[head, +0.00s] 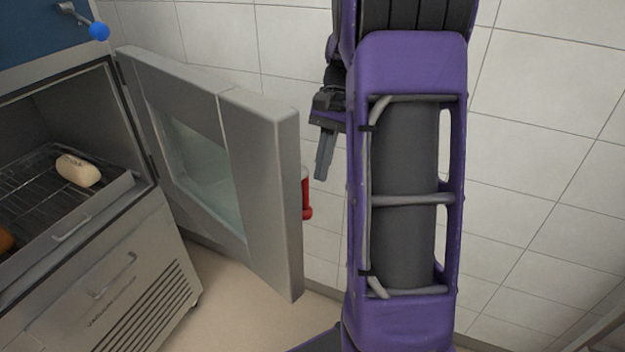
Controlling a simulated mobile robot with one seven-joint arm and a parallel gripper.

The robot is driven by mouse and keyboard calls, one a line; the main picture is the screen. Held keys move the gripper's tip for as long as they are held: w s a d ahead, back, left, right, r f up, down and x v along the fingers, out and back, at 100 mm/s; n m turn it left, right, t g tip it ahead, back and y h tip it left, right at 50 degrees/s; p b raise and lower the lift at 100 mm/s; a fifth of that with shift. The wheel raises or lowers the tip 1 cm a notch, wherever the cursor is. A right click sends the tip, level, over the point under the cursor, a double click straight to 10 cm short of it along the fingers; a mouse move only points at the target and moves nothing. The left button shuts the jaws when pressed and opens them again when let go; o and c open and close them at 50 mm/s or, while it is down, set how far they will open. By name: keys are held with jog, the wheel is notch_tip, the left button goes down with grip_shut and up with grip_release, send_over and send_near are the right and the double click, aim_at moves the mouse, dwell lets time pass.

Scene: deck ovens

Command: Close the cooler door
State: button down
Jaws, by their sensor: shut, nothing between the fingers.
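The cooler door (265,180) is a thick steel door with a glass window. It is hinged at the right side of the cooler's opening and stands wide open, swung out to the right. The cooler (120,262) is at the left with its inside exposed. My gripper (324,165) is shut and empty, pointing down to the right of the door's free edge and apart from it in the picture. My purple arm hides part of the wall behind it.
Inside the cooler, a pale oblong item (78,170) lies on a wire rack (30,190). An orange item (5,240) is at the left edge. A red object (306,195) shows behind the door's edge. A blue knob (99,31) sticks out above. A tiled wall stands behind.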

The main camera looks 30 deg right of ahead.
jog(key=shift+s+a, duration=0.55)
jog(key=shift+a, duration=0.35)
jog(key=shift+s+a, duration=0.55)
jog(key=shift+a, duration=0.3)
